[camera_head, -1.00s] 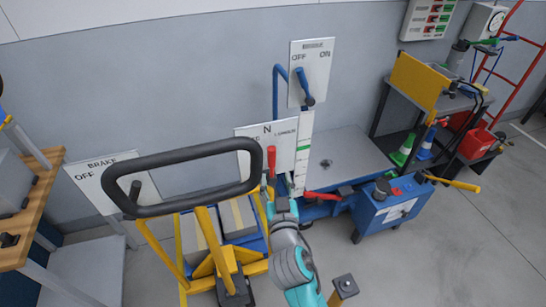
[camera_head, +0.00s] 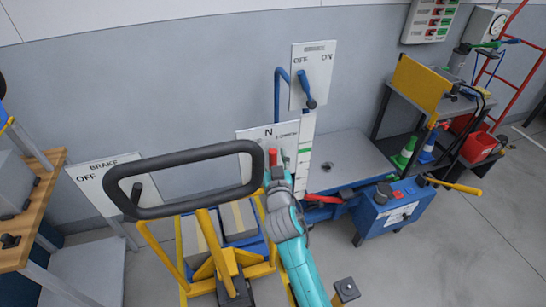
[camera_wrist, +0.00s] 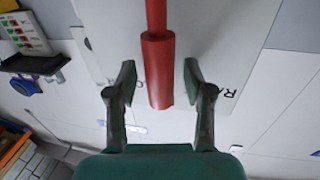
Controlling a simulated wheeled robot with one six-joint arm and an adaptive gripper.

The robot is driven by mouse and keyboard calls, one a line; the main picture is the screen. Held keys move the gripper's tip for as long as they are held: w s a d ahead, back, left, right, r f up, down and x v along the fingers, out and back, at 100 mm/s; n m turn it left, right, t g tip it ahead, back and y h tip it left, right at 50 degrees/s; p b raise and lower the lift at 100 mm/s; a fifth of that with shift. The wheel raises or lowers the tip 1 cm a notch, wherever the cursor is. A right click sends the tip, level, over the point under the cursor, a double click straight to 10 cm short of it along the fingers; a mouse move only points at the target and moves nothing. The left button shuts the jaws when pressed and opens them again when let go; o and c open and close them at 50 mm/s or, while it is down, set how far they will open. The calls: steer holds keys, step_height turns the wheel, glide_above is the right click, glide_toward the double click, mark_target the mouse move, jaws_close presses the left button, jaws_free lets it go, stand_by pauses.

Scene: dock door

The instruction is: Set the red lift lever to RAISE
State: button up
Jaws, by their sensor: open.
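The red lift lever (camera_head: 272,157) stands upright in front of a white label plate (camera_head: 252,140) marked N at the top, with partly hidden lettering at its sides. In the wrist view the lever's thick red grip (camera_wrist: 158,72) lies between my two open fingers, with a gap on each side. My gripper (camera_wrist: 156,88) is open around the grip and not closed on it. In the head view my gripper (camera_head: 278,172) is at the lever's front, and my arm hides the lever's lower part.
A black cart handle (camera_head: 190,150) stands close on the left, above a yellow cart. A blue lever (camera_head: 306,88) on an OFF/ON plate (camera_head: 318,62) is above and behind. A blue box with a yellow handle (camera_head: 455,186) stands at the right. Open floor lies at the front right.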

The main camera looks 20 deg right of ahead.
jaws_close()
steer(key=shift+a, duration=0.1)
